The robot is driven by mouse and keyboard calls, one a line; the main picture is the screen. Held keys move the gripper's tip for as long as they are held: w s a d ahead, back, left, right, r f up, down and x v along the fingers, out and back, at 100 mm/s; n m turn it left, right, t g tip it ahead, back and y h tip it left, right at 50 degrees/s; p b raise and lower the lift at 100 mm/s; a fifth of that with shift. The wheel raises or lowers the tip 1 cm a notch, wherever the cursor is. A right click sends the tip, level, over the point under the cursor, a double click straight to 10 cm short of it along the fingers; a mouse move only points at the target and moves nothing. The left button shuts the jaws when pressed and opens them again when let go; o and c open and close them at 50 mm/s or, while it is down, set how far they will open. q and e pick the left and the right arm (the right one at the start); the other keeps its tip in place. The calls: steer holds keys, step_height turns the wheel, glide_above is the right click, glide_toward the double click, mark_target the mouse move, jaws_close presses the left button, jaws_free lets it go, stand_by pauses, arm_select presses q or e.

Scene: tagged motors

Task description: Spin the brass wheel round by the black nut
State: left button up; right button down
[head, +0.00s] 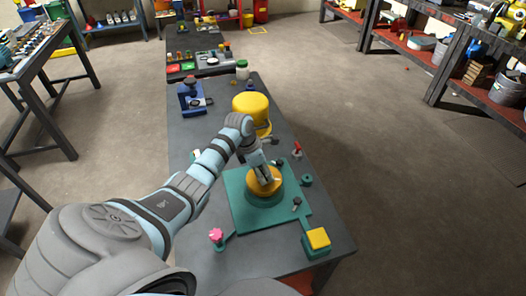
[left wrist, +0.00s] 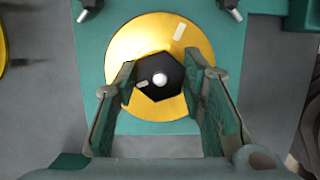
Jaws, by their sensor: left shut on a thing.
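The brass wheel (head: 256,186) lies flat on a round green base on the green plate (head: 243,217), in the middle of the table. In the left wrist view the brass wheel (left wrist: 199,50) fills the upper middle, with a pale mark near its upper right. The black nut (left wrist: 168,92) is a hexagon at the wheel's centre with a white round tip and a small pale mark. My left gripper (head: 266,181) points down over the wheel. In the left wrist view its two fingers (left wrist: 160,90) stand on either side of the nut, shut on it. My right gripper is not in view.
A yellow block (head: 318,238) on a green holder stands at the plate's near right corner. A pink knob (head: 216,235) stands at the near left. A yellow cylinder (head: 250,106) and a blue device (head: 192,97) stand behind. Small black clamps (head: 296,203) sit on the plate.

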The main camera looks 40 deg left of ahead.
arm_select(q)
steer(key=shift+a, duration=0.1)
steer(key=m+g+b, duration=0.1)
steer(key=m+b, duration=0.3)
steer(key=b, duration=0.1)
steer(key=m+g+h+b, duration=0.1)
steer(key=m+b, duration=0.3)
steer(key=b, duration=0.1)
steer(key=m+g+b, duration=0.1)
steer(key=m+b, duration=0.3)
steer(key=b, duration=0.1)
steer(key=shift+w+f+m, duration=0.15)
steer(key=shift+f+m, duration=0.15)
steer(key=shift+c, duration=0.3)
steer(key=shift+r+m+g+b, duration=0.15)
steer(key=shift+m+g+b, duration=0.3)
steer(key=shift+m, duration=0.65)
steer(key=o, duration=1.3)
steer(key=shift+a+r, duration=0.1)
steer(key=shift+r, duration=0.05)
steer(key=shift+c, duration=0.2)
